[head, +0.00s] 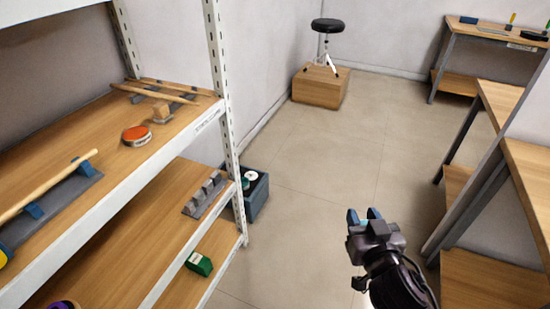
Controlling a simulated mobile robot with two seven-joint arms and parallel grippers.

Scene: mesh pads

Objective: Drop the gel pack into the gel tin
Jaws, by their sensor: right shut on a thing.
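My right gripper (364,216) shows at lower right of centre, held over the open floor. Its blue fingers are shut on a small light-blue thing, seemingly the gel pack (363,222); the fingers hide most of it. I cannot say for sure which thing is the gel tin. A round orange-red thing with a pale labelled side (136,134) sits on the upper wooden shelf at the left, well apart from the gripper. My left gripper is not in view.
A white-posted rack (218,75) fills the left. A green box (199,263) lies on a lower shelf. A dark blue bin (258,197) with round things stands behind the rack post. Shelves stand at right; the middle floor is clear.

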